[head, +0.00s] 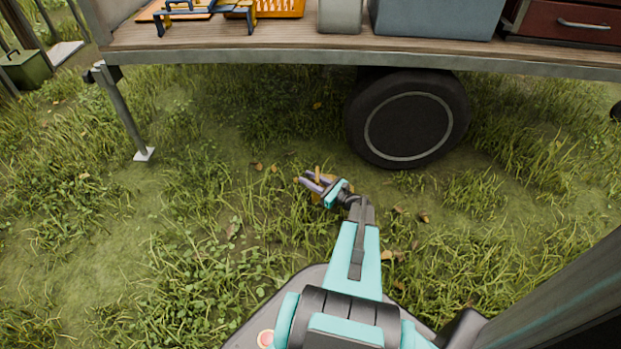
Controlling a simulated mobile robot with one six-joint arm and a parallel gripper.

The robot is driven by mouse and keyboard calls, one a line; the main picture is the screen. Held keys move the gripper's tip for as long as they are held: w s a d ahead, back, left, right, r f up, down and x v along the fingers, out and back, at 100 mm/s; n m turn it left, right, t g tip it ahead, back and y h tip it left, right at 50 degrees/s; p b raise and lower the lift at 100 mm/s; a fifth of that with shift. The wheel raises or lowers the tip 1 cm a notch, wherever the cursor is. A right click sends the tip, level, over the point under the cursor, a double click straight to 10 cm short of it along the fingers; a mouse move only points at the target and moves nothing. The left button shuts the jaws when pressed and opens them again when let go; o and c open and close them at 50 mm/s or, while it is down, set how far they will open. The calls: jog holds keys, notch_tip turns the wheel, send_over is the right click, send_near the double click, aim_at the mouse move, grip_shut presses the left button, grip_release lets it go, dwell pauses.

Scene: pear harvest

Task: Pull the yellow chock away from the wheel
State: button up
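The black trailer wheel (408,117) with a pale ring stands on the grass under the trailer bed. The yellow chock (316,198) is at my gripper, left of the wheel and nearer to me, with a gap of grass between them. My gripper (309,181) hides much of the chock, and small yellow parts show beside and under its fingers. The two fingers point left and look slightly apart. I cannot tell whether they clamp the chock, or whether it touches the ground.
The trailer bed (270,50) spans the top, carrying an orange crate, a grey-blue box and a dark red drawer unit. A support leg (124,114) with a white foot stands at left. A green box (25,69) is at far left. Open grass lies left of my gripper.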

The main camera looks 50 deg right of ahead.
jog(key=shift+o, duration=0.4)
jog(key=shift+s, duration=0.1)
jog(key=s+d+p, duration=0.1)
jog(key=s+p, duration=0.4)
jog(key=s, duration=0.8)
jog(key=shift+s+d, duration=0.3)
